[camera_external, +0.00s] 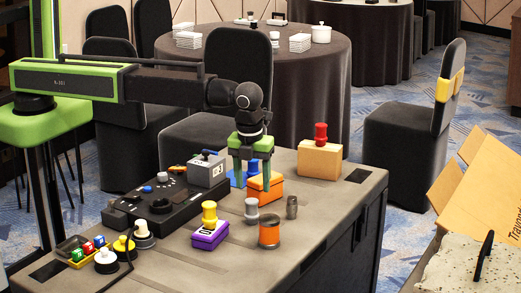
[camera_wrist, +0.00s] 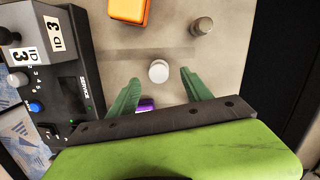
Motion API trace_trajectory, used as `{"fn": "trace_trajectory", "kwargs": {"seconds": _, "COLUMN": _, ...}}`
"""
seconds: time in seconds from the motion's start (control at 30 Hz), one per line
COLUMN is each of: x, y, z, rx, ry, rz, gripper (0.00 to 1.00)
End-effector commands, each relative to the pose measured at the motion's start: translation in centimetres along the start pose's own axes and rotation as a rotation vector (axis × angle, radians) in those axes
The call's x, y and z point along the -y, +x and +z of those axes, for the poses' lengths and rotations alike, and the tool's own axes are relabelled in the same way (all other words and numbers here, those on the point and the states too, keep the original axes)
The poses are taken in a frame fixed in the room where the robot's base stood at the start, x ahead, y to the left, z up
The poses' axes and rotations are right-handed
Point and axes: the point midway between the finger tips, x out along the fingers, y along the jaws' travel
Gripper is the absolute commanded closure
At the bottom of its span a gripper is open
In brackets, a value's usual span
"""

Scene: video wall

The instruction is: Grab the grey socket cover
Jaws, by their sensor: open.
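A light grey, round-topped piece (camera_external: 251,210) stands on the table in front of an orange block; it looks like the grey socket cover. In the wrist view, its pale round top (camera_wrist: 158,71) lies roughly between and just ahead of the fingertips. A darker grey cylinder (camera_external: 292,207) stands to its right and also shows in the wrist view (camera_wrist: 203,26). My gripper (camera_external: 251,176) points down with its green fingers apart and empty. The fingers show in the wrist view (camera_wrist: 161,80), with the light grey piece not gripped.
The orange block (camera_external: 266,188), a purple block with yellow knob (camera_external: 210,234) and a copper-coloured cylinder (camera_external: 269,233) stand close by. A black control panel (camera_external: 165,200) is at left. A tan block with red knob (camera_external: 320,160) stands at the back right. The table front right is clear.

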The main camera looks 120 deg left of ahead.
Motion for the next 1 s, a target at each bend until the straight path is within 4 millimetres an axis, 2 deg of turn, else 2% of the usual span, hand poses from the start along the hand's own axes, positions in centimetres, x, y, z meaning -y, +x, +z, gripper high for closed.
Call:
{"fn": "trace_trajectory", "kwargs": {"seconds": 0.03, "x": 0.0, "y": 2.2, "z": -0.1, "rx": 0.0, "ry": 0.0, "rz": 0.0, "gripper": 0.42}}
{"fn": "trace_trajectory", "kwargs": {"seconds": 0.17, "x": 0.0, "y": 4.3, "z": -0.1, "rx": 0.0, "ry": 0.0, "rz": 0.0, "gripper": 0.42}}
{"fn": "trace_trajectory", "kwargs": {"seconds": 0.43, "x": -0.1, "y": 4.7, "z": -0.1, "rx": 0.0, "ry": 0.0, "rz": 0.0, "gripper": 0.42}}
{"fn": "trace_trajectory", "kwargs": {"seconds": 0.77, "x": -0.4, "y": 9.7, "z": -0.7, "rx": 0.0, "ry": 0.0, "rz": 0.0, "gripper": 0.42}}
{"fn": "trace_trajectory", "kwargs": {"seconds": 1.0, "x": -0.4, "y": 9.4, "z": -0.6, "rx": 0.0, "ry": 0.0, "rz": 0.0, "gripper": 0.42}}
